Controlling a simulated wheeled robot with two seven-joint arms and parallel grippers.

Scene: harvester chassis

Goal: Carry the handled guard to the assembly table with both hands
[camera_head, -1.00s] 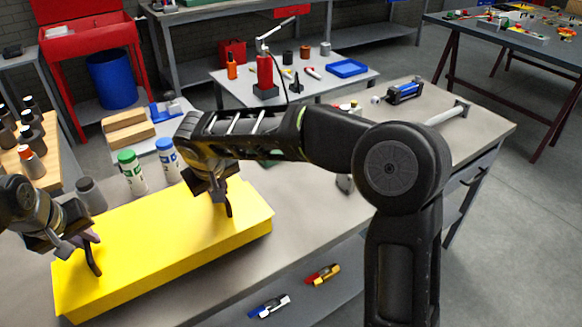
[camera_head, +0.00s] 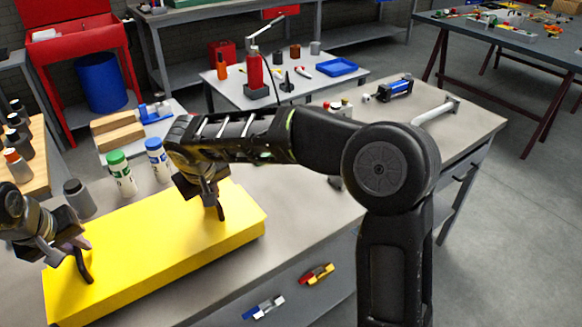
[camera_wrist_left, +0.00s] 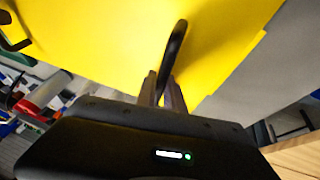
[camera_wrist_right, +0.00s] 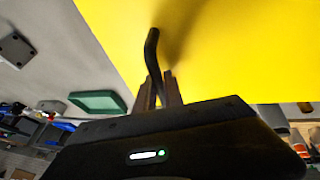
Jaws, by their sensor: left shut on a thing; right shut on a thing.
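The handled guard (camera_head: 150,240) is a long yellow box-like piece with two black bent handles on its top, at the lower left of the head view. My left gripper (camera_head: 75,246) is shut on the left handle (camera_head: 84,268); in the left wrist view the fingers (camera_wrist_left: 163,88) close around this handle (camera_wrist_left: 174,50). My right gripper (camera_head: 213,194) is shut on the right handle (camera_head: 221,212), which also shows between the fingers (camera_wrist_right: 158,90) in the right wrist view. The guard is roughly level over the grey bench (camera_head: 310,215); I cannot tell whether it touches it.
White bottles with a green cap (camera_head: 121,175) and a blue cap (camera_head: 158,160) and a grey jar (camera_head: 79,198) stand just behind the guard. A blue cylinder part (camera_head: 395,89) and a grey handle bar (camera_head: 435,111) lie at the bench's far right. Open floor (camera_head: 510,240) lies right.

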